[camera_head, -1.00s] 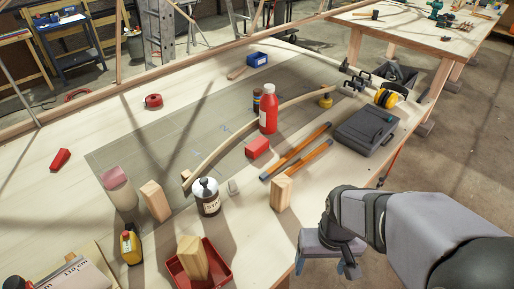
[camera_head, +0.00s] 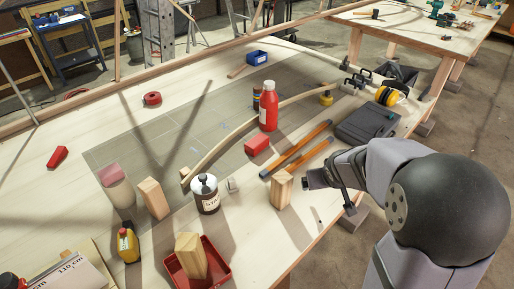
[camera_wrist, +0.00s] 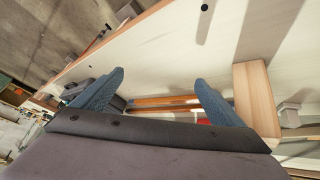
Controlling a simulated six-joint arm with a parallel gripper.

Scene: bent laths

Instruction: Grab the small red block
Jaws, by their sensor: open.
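A small red block (camera_head: 257,144) lies mid-table in the head view, in front of the red bottle and left of two orange-and-dark bars. Another small red piece (camera_head: 57,157) lies alone at the far left. My gripper (camera_head: 328,194) is at the table's right edge, right of an upright wooden block, clear of both red pieces. In the wrist view my gripper (camera_wrist: 160,80) has its two blue fingers spread apart with nothing held between them. A red sliver (camera_wrist: 205,121) shows beside the right finger; I cannot tell whether it is the block.
An upright wooden block (camera_head: 281,190) stands close to my gripper, also large in the wrist view (camera_wrist: 256,100). Orange bars (camera_head: 298,150), a red bottle (camera_head: 268,112), a labelled bottle (camera_head: 206,196), a bent lath (camera_head: 222,148) and a dark case (camera_head: 367,122) surround the middle block. The left table is clearer.

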